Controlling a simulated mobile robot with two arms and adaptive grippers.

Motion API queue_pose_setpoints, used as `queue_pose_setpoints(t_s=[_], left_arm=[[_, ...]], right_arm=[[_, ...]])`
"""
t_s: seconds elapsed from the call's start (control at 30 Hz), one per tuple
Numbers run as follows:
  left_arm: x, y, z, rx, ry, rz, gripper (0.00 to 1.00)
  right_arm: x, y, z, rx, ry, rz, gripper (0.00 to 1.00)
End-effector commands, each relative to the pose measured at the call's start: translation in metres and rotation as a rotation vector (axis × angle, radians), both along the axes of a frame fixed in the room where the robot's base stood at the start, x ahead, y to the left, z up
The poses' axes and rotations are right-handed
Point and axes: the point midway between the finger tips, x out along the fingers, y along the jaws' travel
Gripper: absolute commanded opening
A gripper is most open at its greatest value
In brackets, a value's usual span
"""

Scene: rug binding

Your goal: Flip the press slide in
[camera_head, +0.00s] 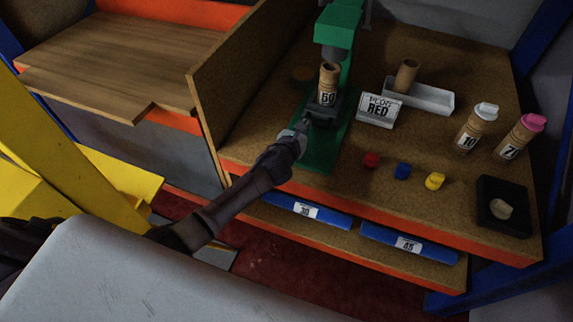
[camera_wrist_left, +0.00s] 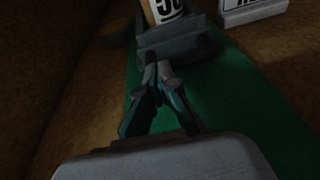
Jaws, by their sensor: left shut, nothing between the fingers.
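The green press (camera_head: 339,30) stands at the back of the workbench, with a green base reaching forward. My right gripper is not in view.
Red (camera_head: 371,160), blue (camera_head: 402,171) and yellow (camera_head: 435,181) caps lie in front. Two capped tubes stand at right. A wooden panel (camera_head: 235,75) borders the left.

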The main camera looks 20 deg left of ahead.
Motion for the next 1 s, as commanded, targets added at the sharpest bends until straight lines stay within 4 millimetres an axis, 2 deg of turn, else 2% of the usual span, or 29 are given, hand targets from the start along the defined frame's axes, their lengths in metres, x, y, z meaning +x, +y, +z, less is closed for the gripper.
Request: queue_pose_setpoints(t_s=[0.1, 0.33, 1.0], left_arm=[[0.014, 0.0, -0.001, 0.001, 0.0, 0.0, 0.0], [0.028, -0.001, -0.001, 0.0, 0.001, -0.001, 0.0], [0.033, 0.001, 0.005, -0.001, -0.005, -0.001, 0.0]], right_arm=[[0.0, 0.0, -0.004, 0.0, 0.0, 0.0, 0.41], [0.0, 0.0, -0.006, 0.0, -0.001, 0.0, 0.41], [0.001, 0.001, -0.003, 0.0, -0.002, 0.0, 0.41]])
